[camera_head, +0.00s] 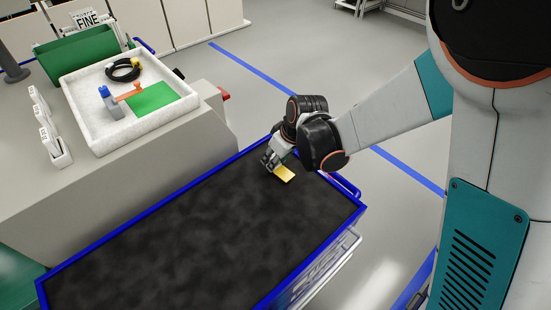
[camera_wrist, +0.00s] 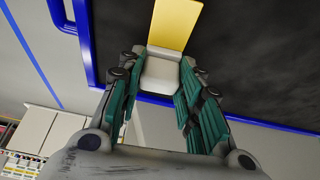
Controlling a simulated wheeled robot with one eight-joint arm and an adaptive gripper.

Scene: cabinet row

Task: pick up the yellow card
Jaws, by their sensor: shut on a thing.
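Black mat lies behind the card there. I cannot tell whether the card touches the mat or is slightly above it.
A blue rim (camera_head: 140,219) surrounds the cart top, which is otherwise bare. To the left, a grey counter (camera_head: 150,165) holds a white tray (camera_head: 104,143) with a green card (camera_head: 151,97), a black cable coil (camera_head: 122,70) and small parts. Open floor lies behind.

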